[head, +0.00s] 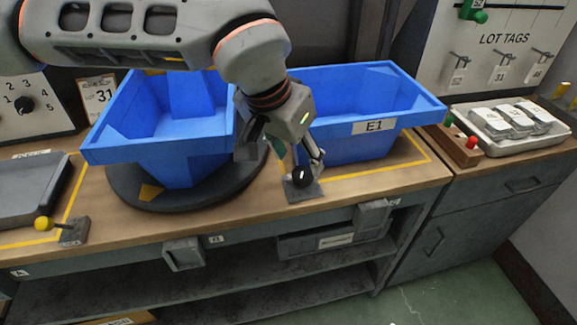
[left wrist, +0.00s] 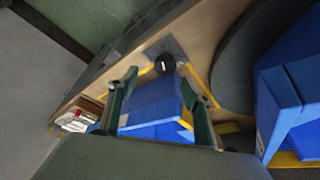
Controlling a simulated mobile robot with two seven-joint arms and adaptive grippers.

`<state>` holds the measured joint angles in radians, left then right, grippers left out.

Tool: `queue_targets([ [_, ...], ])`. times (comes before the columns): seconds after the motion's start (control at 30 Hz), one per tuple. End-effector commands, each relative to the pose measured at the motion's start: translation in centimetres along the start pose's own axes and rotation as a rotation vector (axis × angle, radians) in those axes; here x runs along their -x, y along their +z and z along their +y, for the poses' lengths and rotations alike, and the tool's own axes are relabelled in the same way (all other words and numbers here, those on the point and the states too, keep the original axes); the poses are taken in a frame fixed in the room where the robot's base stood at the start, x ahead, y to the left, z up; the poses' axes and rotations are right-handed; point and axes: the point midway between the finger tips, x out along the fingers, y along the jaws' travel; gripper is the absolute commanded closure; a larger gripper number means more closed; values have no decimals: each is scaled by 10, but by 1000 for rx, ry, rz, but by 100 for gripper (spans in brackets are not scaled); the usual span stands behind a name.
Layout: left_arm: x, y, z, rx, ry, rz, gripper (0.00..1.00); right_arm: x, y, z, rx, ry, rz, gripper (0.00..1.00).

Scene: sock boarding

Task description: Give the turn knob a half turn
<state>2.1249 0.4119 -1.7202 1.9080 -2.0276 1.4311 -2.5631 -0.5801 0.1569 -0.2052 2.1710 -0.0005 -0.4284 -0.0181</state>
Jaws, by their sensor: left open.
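A round black knob (head: 302,175) stands on a grey plate (head: 304,192) at the front edge of the bench. It also shows in the left wrist view (left wrist: 165,63), close to the line between the fingertips. My left gripper (head: 284,155) points down just above and behind the knob; its fingers are open and nothing is between them. One finger is close to the knob in the head view; I cannot tell whether they touch. A black dial knob (head: 24,104) with numbers around it is on a panel at the far left. My right gripper is in neither view.
A blue bin (head: 170,150) sits on a dark turntable (head: 125,190). A blue bin marked E1 (head: 410,112) stands right of the gripper. A yellow-ball lever (head: 42,224) is at left front. A tray (head: 470,125) stands at right. Bare bench lies beside the knob plate.

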Motion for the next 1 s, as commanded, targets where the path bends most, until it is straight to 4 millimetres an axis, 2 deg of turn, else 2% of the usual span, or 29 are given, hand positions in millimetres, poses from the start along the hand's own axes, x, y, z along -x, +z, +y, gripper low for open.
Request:
queue_targets([
  [0.17, -7, -2, -9, -18, -29, 6, 51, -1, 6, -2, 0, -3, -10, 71],
  [0.33, -34, -1, -8, -15, -25, 0, 51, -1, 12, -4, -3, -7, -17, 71],
  [0.6, -69, -2, -9, -15, -24, 4, 51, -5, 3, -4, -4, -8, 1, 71],
  [0.73, -75, -3, -9, -16, -25, 6, 51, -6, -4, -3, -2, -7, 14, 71],
  [1.0, -75, -4, -9, -16, -26, 9, 51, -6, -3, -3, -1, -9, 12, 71],
])
